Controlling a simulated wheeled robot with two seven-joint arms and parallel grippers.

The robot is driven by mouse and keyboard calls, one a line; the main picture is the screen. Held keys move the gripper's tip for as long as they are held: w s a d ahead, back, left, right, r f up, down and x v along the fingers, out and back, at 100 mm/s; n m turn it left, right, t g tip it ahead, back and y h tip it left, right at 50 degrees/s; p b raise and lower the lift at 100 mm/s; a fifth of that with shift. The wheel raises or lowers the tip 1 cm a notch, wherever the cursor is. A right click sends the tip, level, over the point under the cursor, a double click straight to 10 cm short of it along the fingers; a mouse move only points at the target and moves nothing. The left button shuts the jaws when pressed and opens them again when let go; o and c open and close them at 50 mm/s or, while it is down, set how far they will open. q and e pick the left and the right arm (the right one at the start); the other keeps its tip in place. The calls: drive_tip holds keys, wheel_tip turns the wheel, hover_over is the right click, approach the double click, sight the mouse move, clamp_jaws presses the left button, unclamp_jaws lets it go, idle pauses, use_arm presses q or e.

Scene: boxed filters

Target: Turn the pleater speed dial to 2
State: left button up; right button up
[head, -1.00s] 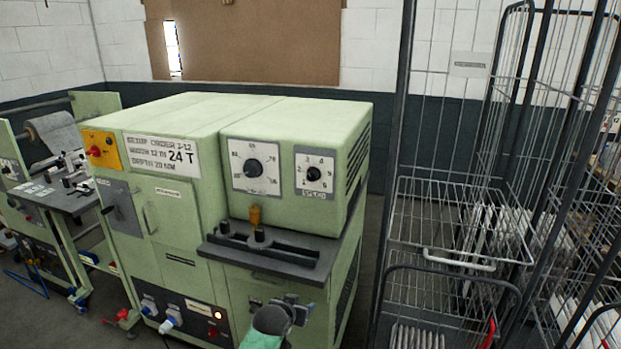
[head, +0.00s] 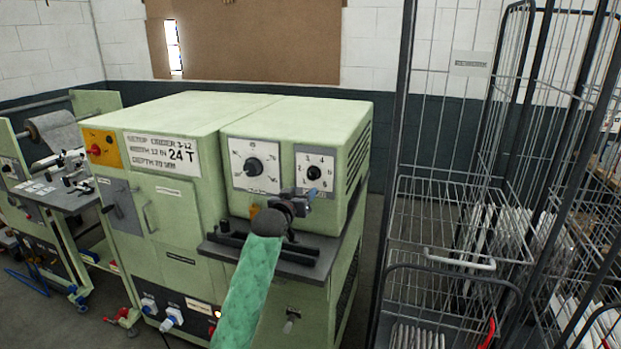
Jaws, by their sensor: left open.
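The speed dial is a black knob (head: 314,172) on a white numbered plate (head: 327,160) at the right of the green machine's front. The SPEED lettering below it is hidden behind my gripper. My left gripper (head: 302,196) is open, just below the knob and in front of the plate's lower edge. I cannot tell whether it touches the knob. Where the knob points is too small to tell. My right gripper is not in view.
A larger dial (head: 253,167) sits on a plate to the left. A wire cage trolley (head: 460,190) stands close on the right. A red switch on a yellow panel (head: 103,149) is at the left.

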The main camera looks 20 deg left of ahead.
sight(311, 176)
use_arm(q)
drive_tip(key=w+p, duration=0.1)
drive_tip(key=w, duration=0.1)
drive_tip(key=w+r, duration=0.1)
drive_tip(key=w, duration=0.1)
drive_tip(key=w+p, duration=0.1)
drive_tip(key=w, duration=0.2)
drive_tip(key=shift+d+r+p, duration=0.1)
drive_tip(key=shift+r+p, duration=0.25)
drive_tip(key=shift+w+f, duration=0.15)
drive_tip(key=shift+w, duration=0.65)
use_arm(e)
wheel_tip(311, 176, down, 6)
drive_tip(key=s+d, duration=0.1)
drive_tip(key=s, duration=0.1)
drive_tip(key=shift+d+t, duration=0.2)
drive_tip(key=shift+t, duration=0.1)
use_arm(q)
drive_tip(key=c, duration=1)
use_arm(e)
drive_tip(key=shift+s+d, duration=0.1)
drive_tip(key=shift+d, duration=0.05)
